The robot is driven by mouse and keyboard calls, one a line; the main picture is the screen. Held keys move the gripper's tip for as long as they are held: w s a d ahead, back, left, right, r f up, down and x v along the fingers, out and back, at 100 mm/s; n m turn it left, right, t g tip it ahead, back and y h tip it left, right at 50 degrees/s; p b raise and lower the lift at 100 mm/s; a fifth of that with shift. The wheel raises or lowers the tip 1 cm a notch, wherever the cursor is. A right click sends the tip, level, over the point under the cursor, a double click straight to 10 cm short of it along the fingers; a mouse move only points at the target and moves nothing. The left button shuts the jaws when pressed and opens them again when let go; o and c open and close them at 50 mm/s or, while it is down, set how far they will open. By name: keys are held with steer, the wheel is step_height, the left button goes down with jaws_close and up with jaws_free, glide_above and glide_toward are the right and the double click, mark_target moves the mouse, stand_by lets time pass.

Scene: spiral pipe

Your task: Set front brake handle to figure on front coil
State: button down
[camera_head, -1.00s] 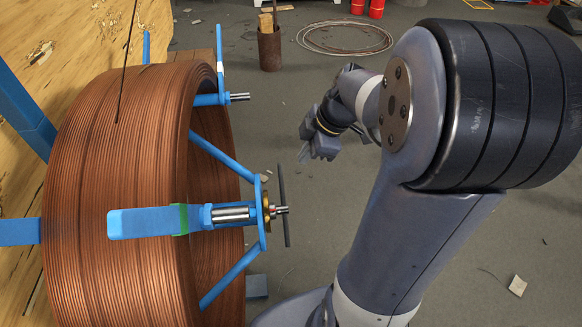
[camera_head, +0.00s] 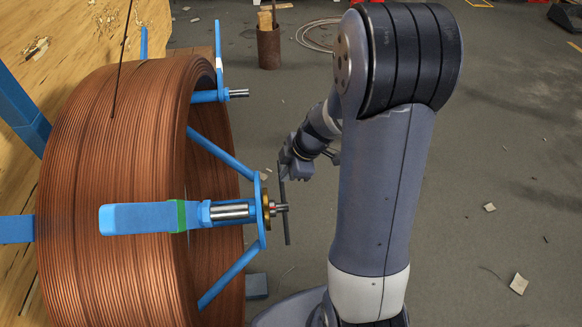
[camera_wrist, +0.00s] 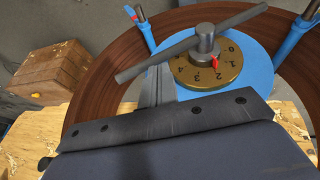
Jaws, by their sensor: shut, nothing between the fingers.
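The front brake handle (camera_head: 286,212) is a thin dark bar across the hub of the front copper coil (camera_head: 110,150). In the wrist view the bar (camera_wrist: 240,20) slants over a brass dial (camera_wrist: 228,76) with figures from 0 to 4. A small red pointer (camera_wrist: 216,65) on the hub points at about 2. My gripper (camera_head: 284,168) is shut and empty at the bar's upper end. In the wrist view its fingertips (camera_wrist: 158,72) are close to the bar's left part; whether they touch it I cannot tell. I can read no figure on the coil itself.
Blue spokes (camera_head: 222,155) and a blue arm with a green band (camera_head: 150,218) surround the hub. A second shaft (camera_head: 238,94) is farther back. A wooden block (camera_wrist: 40,75) shows at the wrist view's left. The floor to the right (camera_head: 480,220) is mostly clear.

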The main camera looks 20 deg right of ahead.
steer(key=shift+w+f, duration=0.15)
steer(key=shift+f, duration=0.15)
steer(key=shift+w+f+g, duration=0.55)
steer(key=shift+f+g, duration=0.05)
steer(key=shift+f, duration=0.15)
